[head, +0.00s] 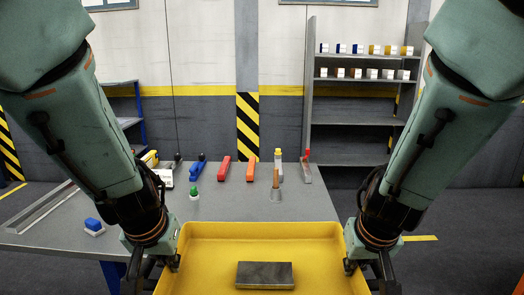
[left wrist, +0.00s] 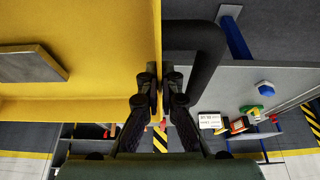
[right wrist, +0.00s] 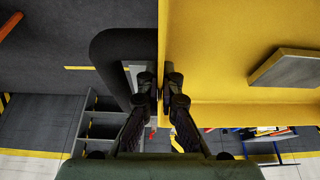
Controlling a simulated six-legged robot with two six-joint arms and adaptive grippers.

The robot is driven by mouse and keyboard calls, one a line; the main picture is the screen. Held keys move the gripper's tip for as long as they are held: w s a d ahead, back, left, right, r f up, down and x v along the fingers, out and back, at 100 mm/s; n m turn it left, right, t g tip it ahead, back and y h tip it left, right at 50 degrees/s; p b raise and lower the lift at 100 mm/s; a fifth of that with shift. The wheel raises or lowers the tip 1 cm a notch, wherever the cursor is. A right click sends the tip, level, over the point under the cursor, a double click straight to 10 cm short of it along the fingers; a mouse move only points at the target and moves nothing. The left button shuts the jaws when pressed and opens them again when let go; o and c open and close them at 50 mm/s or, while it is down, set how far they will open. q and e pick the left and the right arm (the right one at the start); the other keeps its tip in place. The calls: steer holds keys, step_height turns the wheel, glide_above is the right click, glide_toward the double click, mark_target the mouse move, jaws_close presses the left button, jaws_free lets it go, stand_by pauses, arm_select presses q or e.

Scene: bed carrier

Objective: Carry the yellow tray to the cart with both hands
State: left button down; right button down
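The yellow tray (head: 206,238) is in front of me at the bottom of the head view, looking level, with a flat grey metal block (head: 265,275) lying in it. My left gripper (head: 168,262) is at its left side wall; in the left wrist view the fingers (left wrist: 160,95) close on both sides of the wall. My right gripper (head: 357,265) grips the right wall likewise, its fingers also showing in the right wrist view (right wrist: 160,95). A black handle shows outside the wall in each wrist view. I cannot make out a cart. The tray's underside is hidden.
A grey table (head: 120,230) lies beyond and left of the tray, with several tools, a blue-topped item (head: 94,226) and a green-topped one (head: 194,192). Grey shelves (head: 350,115) stand at the back wall. Floor to the right is open.

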arm_select(q)
steer(key=shift+w+r, duration=0.1)
steer(key=shift+w, duration=0.05)
arm_select(e)
steer(key=shift+w+r, duration=0.2)
